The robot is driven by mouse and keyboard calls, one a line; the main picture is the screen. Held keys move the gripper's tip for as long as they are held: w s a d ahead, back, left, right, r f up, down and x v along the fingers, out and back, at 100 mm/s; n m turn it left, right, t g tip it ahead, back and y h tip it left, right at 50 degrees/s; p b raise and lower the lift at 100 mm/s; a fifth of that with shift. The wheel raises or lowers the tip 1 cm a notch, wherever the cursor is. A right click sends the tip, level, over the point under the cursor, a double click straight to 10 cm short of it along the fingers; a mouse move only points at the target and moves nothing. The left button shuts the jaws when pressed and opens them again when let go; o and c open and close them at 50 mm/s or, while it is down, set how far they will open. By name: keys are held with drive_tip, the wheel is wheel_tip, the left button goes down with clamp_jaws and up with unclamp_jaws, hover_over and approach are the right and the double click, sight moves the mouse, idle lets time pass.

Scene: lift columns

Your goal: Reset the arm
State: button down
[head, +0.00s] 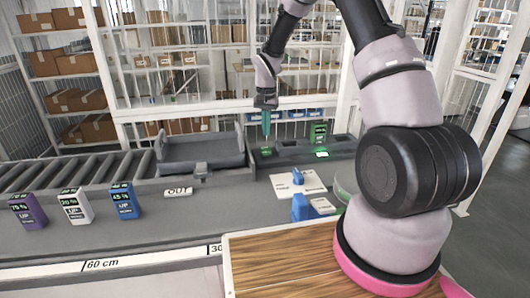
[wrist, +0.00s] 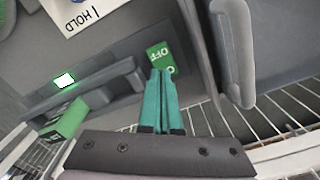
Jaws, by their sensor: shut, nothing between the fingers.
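My gripper (head: 266,124) hangs from my arm over the back of the grey worktop in the head view, pointing down. Its teal fingers are together and empty; they also show in the wrist view (wrist: 161,75). Just past the fingertips in the wrist view is a green block with white "OFF" lettering (wrist: 158,55). In the head view a small green thing (head: 266,151) sits below the fingers. I cannot tell whether the fingertips touch it.
A grey tray (head: 200,166) stands left of my gripper, by the rollers. Purple (head: 28,211), white (head: 75,206) and blue (head: 124,201) boxes stand at the front left. A dark panel (head: 345,146) with a lit green light lies right. Blue blocks stand near a white card (head: 284,187).

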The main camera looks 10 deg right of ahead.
drive_tip(key=s+d+r+t, duration=0.2)
drive_tip(key=s+r, duration=0.3)
drive_tip(key=r, duration=0.6)
drive_tip(key=s+d+r+t, duration=0.1)
drive_tip(key=s+d+r, duration=0.1)
drive_tip(key=s+r, duration=0.65)
drive_tip(key=s+d+r+n+t+y, duration=0.1)
drive_tip(key=s+r+t, duration=0.1)
drive_tip(key=s+r, duration=0.4)
drive_tip(key=s+r+t+y, duration=0.1)
drive_tip(key=s+r, duration=0.5)
drive_tip(key=s, duration=0.6)
drive_tip(key=shift+s+d+r+n+t, duration=0.3)
drive_tip(key=shift+s+d+n+t, duration=0.1)
drive_tip(key=shift+t, duration=0.2)
drive_tip(key=shift+w, duration=0.1)
